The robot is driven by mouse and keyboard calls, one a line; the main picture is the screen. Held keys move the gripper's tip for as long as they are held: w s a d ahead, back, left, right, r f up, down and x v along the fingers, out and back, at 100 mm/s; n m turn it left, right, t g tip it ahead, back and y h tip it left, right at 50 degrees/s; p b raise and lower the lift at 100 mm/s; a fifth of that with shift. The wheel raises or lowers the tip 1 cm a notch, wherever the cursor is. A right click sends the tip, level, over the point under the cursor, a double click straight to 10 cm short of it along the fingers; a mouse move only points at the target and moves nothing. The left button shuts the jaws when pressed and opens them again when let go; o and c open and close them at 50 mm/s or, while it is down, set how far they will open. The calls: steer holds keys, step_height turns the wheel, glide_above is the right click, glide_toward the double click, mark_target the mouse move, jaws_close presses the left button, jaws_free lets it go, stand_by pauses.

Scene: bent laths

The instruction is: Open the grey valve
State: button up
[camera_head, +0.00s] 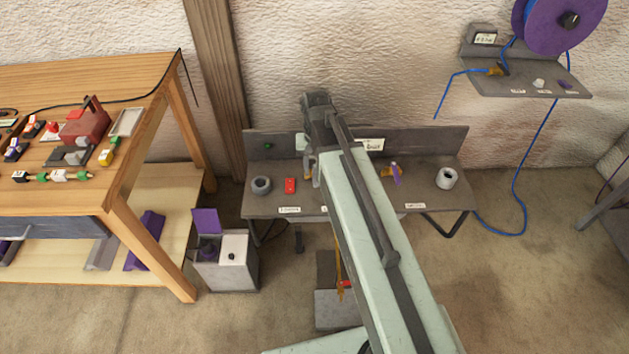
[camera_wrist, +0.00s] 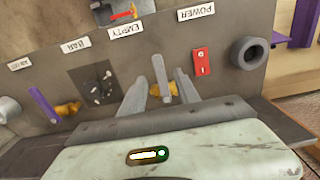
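The grey valve (camera_wrist: 160,72) shows in the wrist view as a flat grey handle on a yellow-orange body, mounted on the dark panel. The handle lies crosswise to the body. My gripper (camera_wrist: 160,80) is open, with one finger on each side of the handle. Small gaps show between the fingers and the handle; I cannot tell any contact. In the head view my gripper (camera_head: 312,172) is over the left half of the bench panel, and my arm hides most of the valve there.
Beside the valve are a red switch (camera_wrist: 201,62), a grey ring (camera_wrist: 248,53) and a black dial (camera_wrist: 94,84). A purple-handled valve (camera_wrist: 43,104) is further left. A wooden table (camera_head: 150,110) with parts stands at left in the head view. A purple spool (camera_head: 560,22) hangs at upper right.

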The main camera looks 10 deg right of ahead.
mark_target(315, 179)
step_height(315, 179, down, 3)
steer(key=shift+f+b, duration=0.1)
steer(key=shift+b, duration=0.75)
jaws_close()
stand_by(0.7)
